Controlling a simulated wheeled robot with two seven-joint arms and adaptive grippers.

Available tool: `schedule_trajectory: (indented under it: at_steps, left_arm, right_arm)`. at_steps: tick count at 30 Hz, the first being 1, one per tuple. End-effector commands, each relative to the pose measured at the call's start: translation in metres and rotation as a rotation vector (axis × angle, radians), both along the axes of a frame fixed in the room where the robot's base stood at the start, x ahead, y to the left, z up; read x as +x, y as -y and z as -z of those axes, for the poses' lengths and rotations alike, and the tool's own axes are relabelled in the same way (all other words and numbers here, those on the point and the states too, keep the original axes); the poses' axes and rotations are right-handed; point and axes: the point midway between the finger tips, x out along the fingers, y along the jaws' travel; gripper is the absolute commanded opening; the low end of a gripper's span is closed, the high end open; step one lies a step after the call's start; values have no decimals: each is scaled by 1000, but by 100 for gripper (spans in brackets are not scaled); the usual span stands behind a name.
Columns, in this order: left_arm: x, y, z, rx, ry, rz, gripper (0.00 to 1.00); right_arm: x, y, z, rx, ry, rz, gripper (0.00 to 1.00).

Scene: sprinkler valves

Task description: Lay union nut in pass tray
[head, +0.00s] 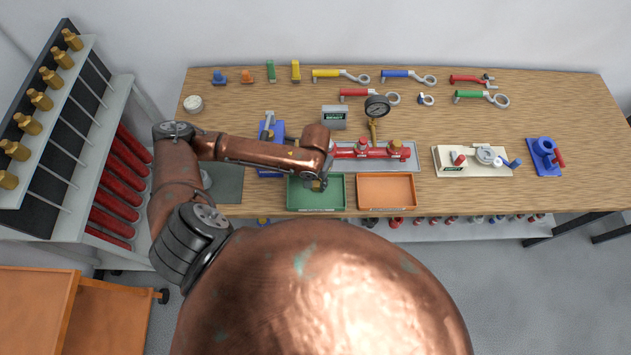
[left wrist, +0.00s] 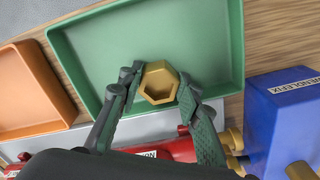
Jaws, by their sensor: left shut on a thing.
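The union nut (left wrist: 159,82) is a brass hexagonal ring, seen in the left wrist view between the fingers of my left gripper (left wrist: 160,92). The gripper is shut on it, one finger on each side. In the head view my left gripper (head: 317,186) is over the green tray (head: 302,206), likely the pass tray. The green tray (left wrist: 90,62) lies behind the nut in the left wrist view and looks empty apart from it. I cannot tell whether the nut touches the tray floor. My right gripper is not in view.
An orange tray (head: 387,205) stands just right of the green one. A red pipe assembly with a gauge (head: 377,106) stands behind them. A blue block (left wrist: 285,110) is close to the gripper. Several coloured wrenches lie along the back of the wooden bench (head: 560,100).

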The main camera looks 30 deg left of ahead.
Motion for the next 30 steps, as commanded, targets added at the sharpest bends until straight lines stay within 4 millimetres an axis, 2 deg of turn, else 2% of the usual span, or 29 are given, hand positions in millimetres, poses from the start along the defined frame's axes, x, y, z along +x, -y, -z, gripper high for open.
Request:
schedule_trajectory:
  at_steps: [6, 7, 14, 23, 26, 30]
  left_arm:
    - [0, 0, 2, 0, 0, -1, 0]
    - [0, 0, 1, 0, 0, 0, 34]
    - [0, 0, 1, 0, 0, 0, 49]
    - [0, 0, 0, 1, 1, 0, 49]
    - [1, 0, -9, 0, 3, 0, 49]
    - [1, 0, -34, 0, 5, 0, 49]
  right_arm:
    - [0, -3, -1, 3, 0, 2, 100]
    - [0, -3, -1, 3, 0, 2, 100]
    - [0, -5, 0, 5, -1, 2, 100]
    - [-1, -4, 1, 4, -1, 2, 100]
    - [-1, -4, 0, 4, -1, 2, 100]
    - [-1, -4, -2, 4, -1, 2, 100]
